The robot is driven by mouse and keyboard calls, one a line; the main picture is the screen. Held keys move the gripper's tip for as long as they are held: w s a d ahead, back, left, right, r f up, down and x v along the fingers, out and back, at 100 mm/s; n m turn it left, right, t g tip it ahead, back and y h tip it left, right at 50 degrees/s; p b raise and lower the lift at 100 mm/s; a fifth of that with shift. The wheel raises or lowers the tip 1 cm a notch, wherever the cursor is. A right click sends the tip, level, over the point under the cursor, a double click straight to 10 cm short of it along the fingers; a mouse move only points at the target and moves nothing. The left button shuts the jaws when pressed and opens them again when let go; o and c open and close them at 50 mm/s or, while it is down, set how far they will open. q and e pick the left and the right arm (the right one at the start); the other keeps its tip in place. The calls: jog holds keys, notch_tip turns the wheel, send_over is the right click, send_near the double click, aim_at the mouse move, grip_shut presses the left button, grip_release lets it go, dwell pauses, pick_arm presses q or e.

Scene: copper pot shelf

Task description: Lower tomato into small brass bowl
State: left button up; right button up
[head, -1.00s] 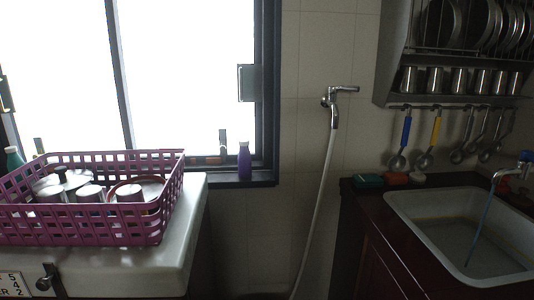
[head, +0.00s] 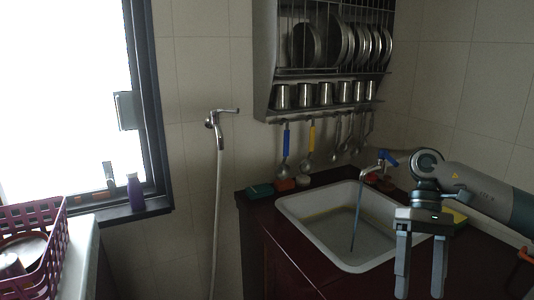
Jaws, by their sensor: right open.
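My right gripper (head: 421,268) shows at the lower right of the head view, pointing down in front of the sink's right side. Its two fingers are apart, and nothing shows between them. My left gripper is out of view. I see neither a tomato nor a small brass bowl in this view.
A white sink (head: 298,207) is set in a dark red counter (head: 285,262). A steel rack (head: 262,60) with plates and cups hangs above it, with ladles below. A purple basket (head: 45,222) stands at the left. A wall tap (head: 215,122) has a hanging hose.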

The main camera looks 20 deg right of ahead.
jog(key=w+a+f, duration=0.2)
jog(key=a+f, duration=0.1)
jog(key=a, duration=0.5)
jog(key=w+a+f, duration=0.3)
jog(key=a, duration=0.5)
jog(key=w+a+f, duration=0.2)
jog(key=a+f, duration=0.1)
jog(key=a, duration=0.6)
jog(key=shift+w+p, duration=0.25)
jog(key=shift+p, duration=0.1)
